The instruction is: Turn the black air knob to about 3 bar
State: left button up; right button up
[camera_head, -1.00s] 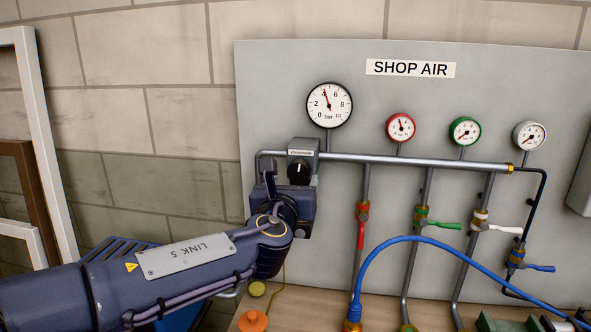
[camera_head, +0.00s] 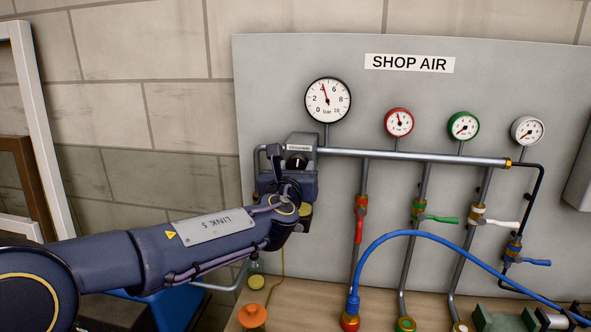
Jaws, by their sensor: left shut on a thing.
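The black air knob (camera_head: 297,161) sits on the front of the grey regulator at the left end of the main pipe. My left gripper (camera_head: 295,168) is at the knob from below and shut on it; my wrist hides the fingertips and the knob's lower part. The large white bar gauge (camera_head: 327,100) stands above the regulator, and its red needle points up and slightly left, at about 4. My right gripper is not in view.
Red (camera_head: 399,122), green (camera_head: 463,127) and white (camera_head: 528,131) gauges stand to the right, with lever valves below them. A blue hose (camera_head: 430,233) arcs in front of the pipes. An orange-capped item (camera_head: 252,316) stands on the bench below my wrist.

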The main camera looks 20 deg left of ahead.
pick_arm(q)
jog(key=shift+a+f+n+b, duration=0.1)
jog(key=shift+f+n+b, duration=0.05)
jog(key=shift+n+b, duration=4.65)
jog(key=shift+m+b, duration=0.3)
jog(key=shift+b, duration=0.15)
jog(key=o, duration=1)
jog(key=shift+s, duration=0.1)
jog(key=b+v, duration=0.1)
jog(key=v, duration=0.6)
jog(key=shift+s, duration=0.35)
